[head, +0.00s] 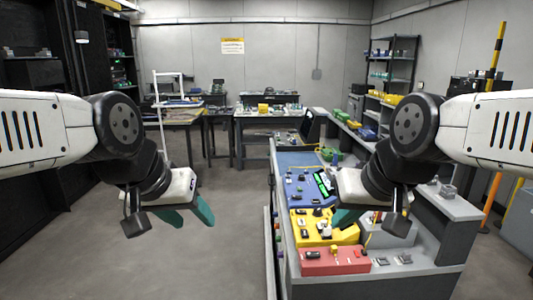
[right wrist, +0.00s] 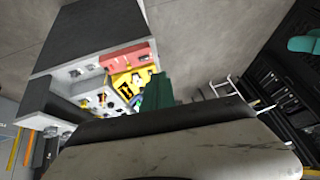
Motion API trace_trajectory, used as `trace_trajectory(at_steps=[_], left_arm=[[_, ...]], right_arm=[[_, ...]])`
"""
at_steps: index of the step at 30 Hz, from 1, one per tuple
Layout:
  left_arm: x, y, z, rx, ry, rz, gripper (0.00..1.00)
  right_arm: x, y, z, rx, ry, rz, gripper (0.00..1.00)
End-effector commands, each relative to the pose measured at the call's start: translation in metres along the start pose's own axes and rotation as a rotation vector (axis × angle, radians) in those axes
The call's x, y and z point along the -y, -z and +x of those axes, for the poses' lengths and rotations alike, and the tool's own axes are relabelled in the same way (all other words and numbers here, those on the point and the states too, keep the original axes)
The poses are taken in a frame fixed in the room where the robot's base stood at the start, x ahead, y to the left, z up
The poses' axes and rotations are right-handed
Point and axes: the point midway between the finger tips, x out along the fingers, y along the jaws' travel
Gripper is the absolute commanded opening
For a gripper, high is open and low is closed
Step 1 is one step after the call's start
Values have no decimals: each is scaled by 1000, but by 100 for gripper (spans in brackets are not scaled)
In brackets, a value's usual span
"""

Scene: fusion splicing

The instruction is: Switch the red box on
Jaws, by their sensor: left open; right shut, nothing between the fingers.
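The red box (head: 334,262) sits at the near end of the workbench, with dark switches or sockets on its top. It also shows in the right wrist view (right wrist: 124,58). My right gripper (head: 343,218) is shut and empty above the bench, over the yellow box just beyond the red box. Its teal fingers show in the right wrist view too. My left gripper (head: 192,216) is open and empty over the floor, left of the bench and apart from it. The state of the red box's switch is too small to tell.
A yellow box (head: 312,230) touches or nearly touches the red box's far side, and a blue panel (head: 298,190) with a green display lies beyond. Grey sockets (head: 404,259) are to the right. A raised grey shelf (head: 448,205) borders the bench. The floor (head: 190,265) at left is clear.

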Motion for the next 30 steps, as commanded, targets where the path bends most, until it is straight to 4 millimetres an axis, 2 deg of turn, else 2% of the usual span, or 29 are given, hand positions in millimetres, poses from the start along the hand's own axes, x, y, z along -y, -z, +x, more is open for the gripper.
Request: trace_trajectory(at_steps=[10, 16, 23, 30], left_arm=[[0, 0, 0, 0, 0, 0, 50], [0, 0, 0, 0, 0, 0, 50], [0, 0, 0, 0, 0, 0, 50], [0, 0, 0, 0, 0, 0, 50]], right_arm=[[0, 2, 1, 5, -2, 1, 0], [-5, 25, 14, 70, -26, 2, 0], [-14, 69, 53, 202, -72, 6, 0], [-24, 106, 113, 336, -113, 8, 0]])
